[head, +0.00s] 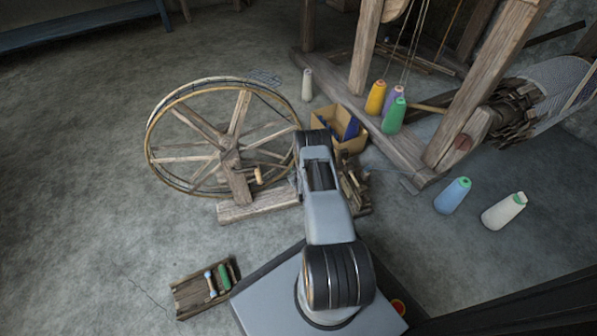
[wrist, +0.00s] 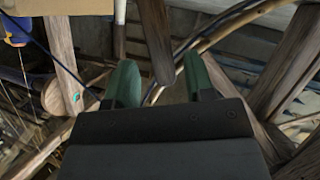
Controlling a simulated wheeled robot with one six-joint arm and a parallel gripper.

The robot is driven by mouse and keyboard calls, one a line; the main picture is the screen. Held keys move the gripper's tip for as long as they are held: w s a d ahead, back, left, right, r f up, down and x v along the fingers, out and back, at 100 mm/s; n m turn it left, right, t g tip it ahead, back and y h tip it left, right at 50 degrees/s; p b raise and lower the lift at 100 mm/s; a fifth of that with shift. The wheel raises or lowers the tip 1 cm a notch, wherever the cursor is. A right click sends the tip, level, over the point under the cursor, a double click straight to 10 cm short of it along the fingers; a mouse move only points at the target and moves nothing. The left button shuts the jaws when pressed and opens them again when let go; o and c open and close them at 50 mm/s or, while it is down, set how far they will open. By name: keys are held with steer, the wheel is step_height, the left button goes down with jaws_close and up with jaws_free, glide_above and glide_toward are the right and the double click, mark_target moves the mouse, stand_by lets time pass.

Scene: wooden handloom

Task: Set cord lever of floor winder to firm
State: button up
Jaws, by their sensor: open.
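The floor winder (head: 228,160) stands on the floor in the head view, with a large spoked wheel and a wooden base (head: 258,204). My arm hides part of its right side. My gripper (wrist: 160,82) is open in the wrist view, its two green fingers apart and nothing held between them. A wooden bar (wrist: 155,40) hangs down from the top with its lower end between the fingertips in the picture. It may be the cord lever; contact and its setting cannot be told. In the head view my gripper is hidden behind my arm.
A dark cord and a pale rod (wrist: 215,35) cross behind the fingers, with wooden beams at both sides. A box (head: 349,143), several yarn cones (head: 393,116) and the loom frame (head: 490,85) stand to the right. A small tray (head: 190,297) lies at lower left. The left floor is clear.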

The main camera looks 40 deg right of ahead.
steer(key=shift+c, duration=0.4)
jaws_close()
